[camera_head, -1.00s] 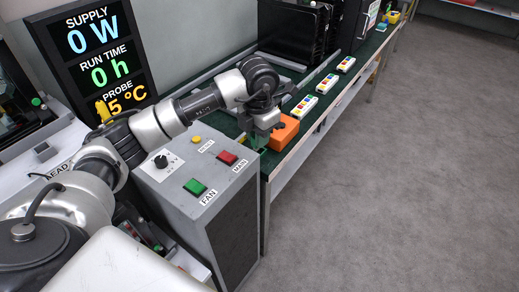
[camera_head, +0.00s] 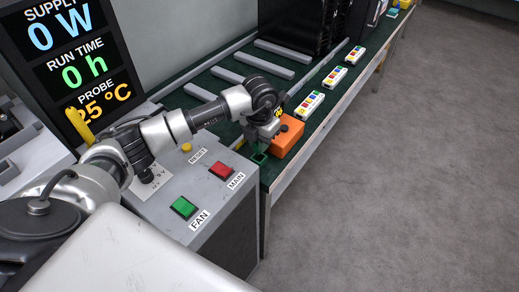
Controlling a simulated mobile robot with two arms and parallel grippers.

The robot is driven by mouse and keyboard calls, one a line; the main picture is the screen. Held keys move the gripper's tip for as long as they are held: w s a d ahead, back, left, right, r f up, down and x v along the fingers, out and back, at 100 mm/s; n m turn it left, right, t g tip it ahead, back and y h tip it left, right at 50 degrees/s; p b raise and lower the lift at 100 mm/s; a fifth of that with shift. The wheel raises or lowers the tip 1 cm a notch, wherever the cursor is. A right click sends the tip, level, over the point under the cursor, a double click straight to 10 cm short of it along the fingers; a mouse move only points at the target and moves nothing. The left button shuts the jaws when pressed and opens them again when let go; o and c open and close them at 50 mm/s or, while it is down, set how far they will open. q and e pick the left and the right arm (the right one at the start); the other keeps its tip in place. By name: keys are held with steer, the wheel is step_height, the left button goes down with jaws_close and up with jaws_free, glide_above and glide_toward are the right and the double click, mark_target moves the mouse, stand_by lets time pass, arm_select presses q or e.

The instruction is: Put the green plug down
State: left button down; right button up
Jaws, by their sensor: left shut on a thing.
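My left gripper (camera_head: 262,146) is at the near end of the green bench, just left of an orange box (camera_head: 287,137). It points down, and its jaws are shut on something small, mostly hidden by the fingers. My right gripper is out of view.
A grey control box with a green FAN button (camera_head: 184,208) and a red MAIN button (camera_head: 221,170) stands in front of the bench end. Several white blocks with coloured buttons (camera_head: 309,103) line the bench's right edge. Grey bars (camera_head: 238,96) lie behind.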

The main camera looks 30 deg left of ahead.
arm_select(q)
step_height(320, 180, down, 3)
steer(key=shift+f, duration=0.45)
steer(key=c, duration=1)
jaws_free()
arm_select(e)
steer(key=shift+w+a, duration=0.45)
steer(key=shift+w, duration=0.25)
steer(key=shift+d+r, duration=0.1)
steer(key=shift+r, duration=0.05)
